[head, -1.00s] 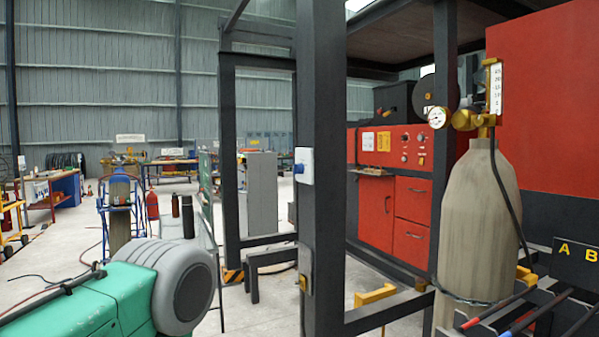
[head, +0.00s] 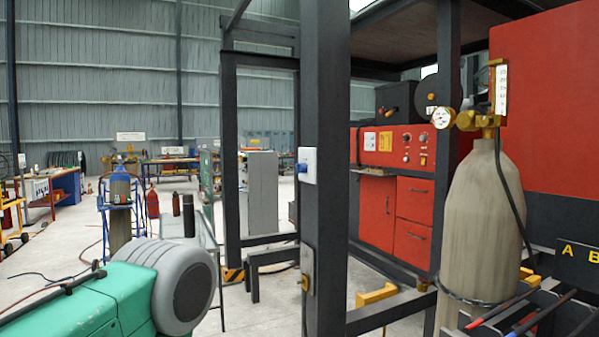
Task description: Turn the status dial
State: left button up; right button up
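No part labelled as a status dial can be made out. A white box with a blue knob (head: 302,168) is fixed to the dark post at mid-height. A red control panel (head: 397,147) behind the post carries small knobs and white and yellow plates; their markings are too small to read. A round pressure gauge (head: 442,118) sits on the brass regulator of the gas cylinder. Neither of my grippers shows in the head view.
A dark steel post (head: 325,60) stands close in the middle. A grey-beige gas cylinder (head: 482,220) and a rack with rods (head: 535,315) stand at the right. A green machine with a grey wheel (head: 168,285) is at the lower left. Concrete floor (head: 262,310) shows between.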

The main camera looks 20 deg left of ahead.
aim_at(301, 167)
jog(key=i+j+z, duration=0.4)
jog(key=j, duration=0.25)
jog(key=i+j+z, duration=0.45)
jog(key=j, duration=0.3)
jog(key=j+z, duration=0.2)
jog(key=j, duration=0.2)
